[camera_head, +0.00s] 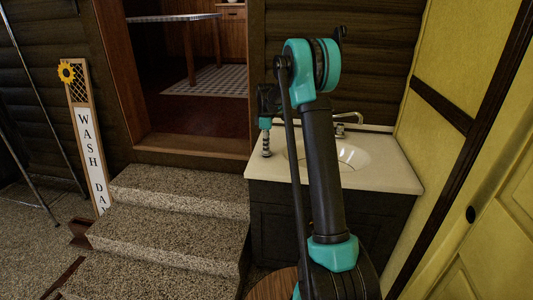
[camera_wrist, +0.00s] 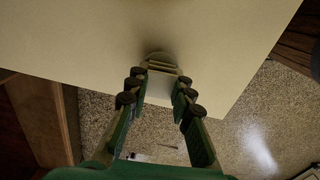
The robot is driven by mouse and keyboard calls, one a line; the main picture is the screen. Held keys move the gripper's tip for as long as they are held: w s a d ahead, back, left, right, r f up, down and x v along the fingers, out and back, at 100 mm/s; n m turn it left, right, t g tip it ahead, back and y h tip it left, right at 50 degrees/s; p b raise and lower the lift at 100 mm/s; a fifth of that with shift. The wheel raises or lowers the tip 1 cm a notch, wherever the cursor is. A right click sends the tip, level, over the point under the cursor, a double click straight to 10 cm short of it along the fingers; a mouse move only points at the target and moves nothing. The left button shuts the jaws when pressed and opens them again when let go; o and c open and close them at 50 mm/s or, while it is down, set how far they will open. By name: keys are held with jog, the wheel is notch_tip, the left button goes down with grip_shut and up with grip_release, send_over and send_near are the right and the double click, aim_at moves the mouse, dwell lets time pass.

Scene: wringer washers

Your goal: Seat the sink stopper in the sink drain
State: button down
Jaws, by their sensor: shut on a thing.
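My gripper (camera_head: 266,143) points down at the left end of the white sink counter (camera_head: 405,178), left of the basin. In the wrist view my gripper (camera_wrist: 158,85) has its two fingers closed on a small grey, rounded piece, which looks like the sink stopper (camera_wrist: 157,57). The counter top fills the upper part of that view, close beyond the stopper; I cannot tell whether they touch. The sink basin (camera_head: 352,157) is partly hidden behind my arm in the head view. I cannot make out the drain.
A faucet (camera_head: 345,123) stands at the back of the basin. Speckled steps (camera_head: 185,190) lie left of the sink cabinet (camera_head: 268,215). A yellow wall (camera_head: 450,60) closes off the right side. A "WASH DAY" sign (camera_head: 88,145) leans at the far left.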

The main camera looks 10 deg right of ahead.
dwell(0.3)
jog(key=shift+r, duration=2.55)
